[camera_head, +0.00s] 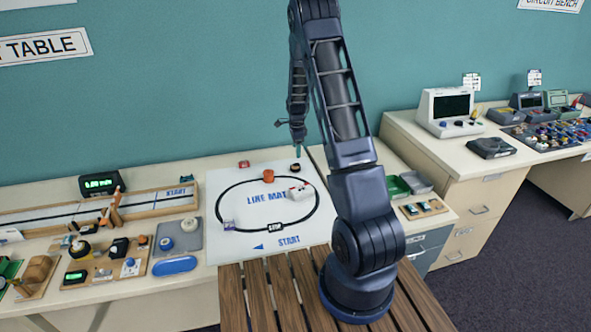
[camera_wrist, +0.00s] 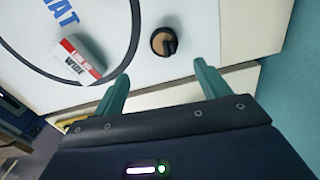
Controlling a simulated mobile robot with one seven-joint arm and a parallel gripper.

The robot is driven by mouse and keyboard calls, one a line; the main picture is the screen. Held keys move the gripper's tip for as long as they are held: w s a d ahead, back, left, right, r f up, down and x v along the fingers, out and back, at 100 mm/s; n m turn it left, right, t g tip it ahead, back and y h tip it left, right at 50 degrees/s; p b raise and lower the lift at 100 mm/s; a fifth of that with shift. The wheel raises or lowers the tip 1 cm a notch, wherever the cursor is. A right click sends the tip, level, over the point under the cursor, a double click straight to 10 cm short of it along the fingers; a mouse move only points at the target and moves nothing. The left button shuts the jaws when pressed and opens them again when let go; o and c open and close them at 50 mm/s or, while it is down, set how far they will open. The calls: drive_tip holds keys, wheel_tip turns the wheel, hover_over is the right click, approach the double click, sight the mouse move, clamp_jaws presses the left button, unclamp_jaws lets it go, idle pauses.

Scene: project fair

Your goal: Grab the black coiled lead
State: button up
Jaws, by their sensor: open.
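A small dark round thing (camera_head: 295,168) lies at the far right corner of the white line mat (camera_head: 225,193). In the wrist view it shows as a black piece on a tan disc (camera_wrist: 157,44). I cannot make out coils, so I cannot tell whether it is the black coiled lead. My gripper (camera_head: 297,152) hangs above that corner, pointing down. In the wrist view its two teal fingers (camera_wrist: 161,72) are apart with nothing between them, and the dark piece shows just beyond their tips.
A white block with red marks (camera_head: 300,192) and an orange round piece (camera_head: 268,176) are near on the mat. Green and grey trays (camera_head: 410,184) stand to the right. Instruments and a black box (camera_head: 492,147) are on the right bench. The mat's middle is mostly clear.

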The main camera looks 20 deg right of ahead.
hover_over(296, 165)
drive_tip(key=f, duration=0.5)
drive_tip(key=shift+s+f, duration=0.3)
drive_tip(key=shift+s, duration=0.1)
drive_tip(key=shift+w+a+f, duration=0.1)
drive_tip(key=shift+w+f, duration=0.1)
drive_tip(key=shift+f, duration=1.1)
drive_tip(key=shift+w+a+f, duration=0.1)
drive_tip(key=shift+w+f, duration=0.1)
drive_tip(key=shift+f, duration=1.1)
drive_tip(key=c, duration=1)
drive_tip(key=shift+r, duration=0.1)
drive_tip(key=shift+c, duration=0.2)
